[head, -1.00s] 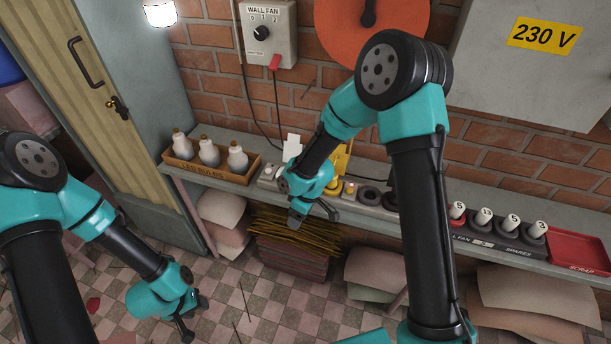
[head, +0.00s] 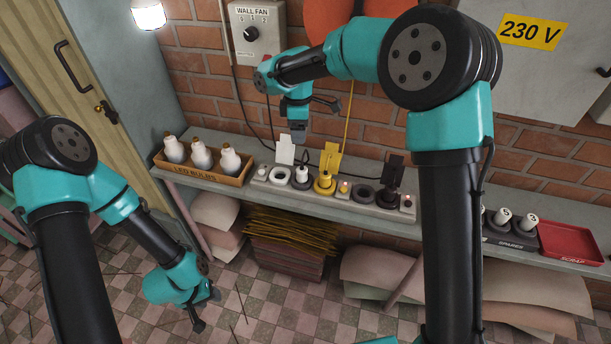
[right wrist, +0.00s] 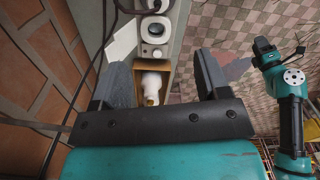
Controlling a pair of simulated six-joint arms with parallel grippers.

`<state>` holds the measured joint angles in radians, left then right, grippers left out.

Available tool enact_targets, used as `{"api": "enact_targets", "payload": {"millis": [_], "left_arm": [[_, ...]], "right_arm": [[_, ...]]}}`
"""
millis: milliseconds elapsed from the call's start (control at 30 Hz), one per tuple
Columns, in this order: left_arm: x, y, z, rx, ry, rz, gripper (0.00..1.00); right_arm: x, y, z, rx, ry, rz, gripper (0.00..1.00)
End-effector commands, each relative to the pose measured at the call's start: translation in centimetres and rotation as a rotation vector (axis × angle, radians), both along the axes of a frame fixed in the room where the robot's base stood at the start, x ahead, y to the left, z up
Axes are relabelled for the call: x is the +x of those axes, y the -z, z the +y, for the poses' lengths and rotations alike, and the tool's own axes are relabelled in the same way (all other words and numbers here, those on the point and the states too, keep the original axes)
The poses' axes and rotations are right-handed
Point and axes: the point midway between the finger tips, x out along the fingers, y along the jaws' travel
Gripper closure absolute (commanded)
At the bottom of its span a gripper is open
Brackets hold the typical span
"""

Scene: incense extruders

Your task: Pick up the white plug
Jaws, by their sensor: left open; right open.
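A white plug-like piece (head: 302,174) stands upright in a dark round socket on the grey socket strip (head: 343,199) on the shelf. A white tag (head: 285,150) stands behind it, beside a white ring-shaped socket (head: 280,177). My right gripper (head: 298,138) is above the strip, pointing down, apart from the plug. In the right wrist view it is open (right wrist: 163,75) and empty, with the white ring (right wrist: 155,29) beyond the fingers; the plug is not clear there. My left gripper (head: 207,309) is open and empty, low at the left over the floor.
A spares block (head: 510,238) and a red scrap tray (head: 570,243) are at right. Cords hang against the brick wall.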

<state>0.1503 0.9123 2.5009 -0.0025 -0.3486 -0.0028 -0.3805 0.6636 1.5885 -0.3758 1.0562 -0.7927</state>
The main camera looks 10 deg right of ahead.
Motion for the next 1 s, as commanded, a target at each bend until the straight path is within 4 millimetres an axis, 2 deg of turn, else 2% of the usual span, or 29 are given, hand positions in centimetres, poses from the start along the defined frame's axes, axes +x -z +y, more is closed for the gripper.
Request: {"api": "enact_targets", "payload": {"millis": [267,800,1000], "left_arm": [[0.0,0.0,0.0,0.0,0.0,0.0,0.57],[0.0,0.0,0.0,0.0,0.0,0.0,0.57],[0.0,0.0,0.0,0.0,0.0,0.0,0.57]], "right_arm": [[0.0,1.1,-0.1,0.0,0.002,0.002,0.31],[-0.1,10.1,-0.1,0.0,0.001,0.004,0.31],[0.0,12.2,-0.1,0.001,0.003,0.001,0.31]]}}
